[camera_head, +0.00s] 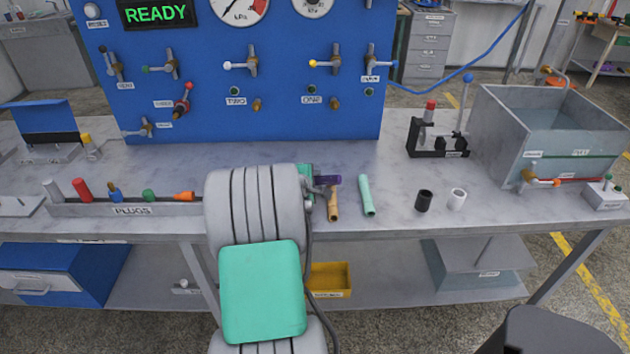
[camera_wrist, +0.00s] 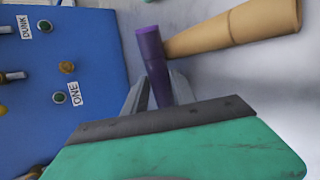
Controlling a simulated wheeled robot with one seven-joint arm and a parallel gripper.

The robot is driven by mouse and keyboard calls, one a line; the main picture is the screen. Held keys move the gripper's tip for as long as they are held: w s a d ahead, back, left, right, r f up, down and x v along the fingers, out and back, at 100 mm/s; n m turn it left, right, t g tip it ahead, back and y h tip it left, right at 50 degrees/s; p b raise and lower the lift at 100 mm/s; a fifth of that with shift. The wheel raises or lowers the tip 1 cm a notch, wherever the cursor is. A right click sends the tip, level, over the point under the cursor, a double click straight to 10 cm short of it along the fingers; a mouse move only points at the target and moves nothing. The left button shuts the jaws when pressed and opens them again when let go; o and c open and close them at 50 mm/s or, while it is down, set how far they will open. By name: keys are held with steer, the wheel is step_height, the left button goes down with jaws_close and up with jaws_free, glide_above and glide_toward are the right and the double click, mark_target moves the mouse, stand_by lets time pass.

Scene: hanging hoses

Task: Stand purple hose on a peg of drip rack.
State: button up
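The purple hose (camera_head: 328,180) shows just right of my forearm in the head view, near a tan hose on the bench. In the wrist view the purple hose (camera_wrist: 151,50) runs between the two fingers of my gripper (camera_wrist: 155,88), and its far end sticks out past the fingertips. The fingers appear shut on it; its near end is hidden by the gripper body. In the head view my gripper (camera_head: 314,185) is mostly hidden by my arm. I cannot tell for sure which fixture is the drip rack, as the small labels are unreadable.
A tan hose (camera_head: 333,204) and a mint hose (camera_head: 367,195) lie close by. Black (camera_head: 424,200) and white (camera_head: 457,199) cups, a black stand (camera_head: 438,148) and a water tank (camera_head: 550,125) are rightward. A plugs rack (camera_head: 130,210) is left; a blue panel (camera_head: 240,90) stands behind.

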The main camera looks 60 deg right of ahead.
steer(key=shift+d+f, duration=0.1)
jaws_close()
stand_by(0.6)
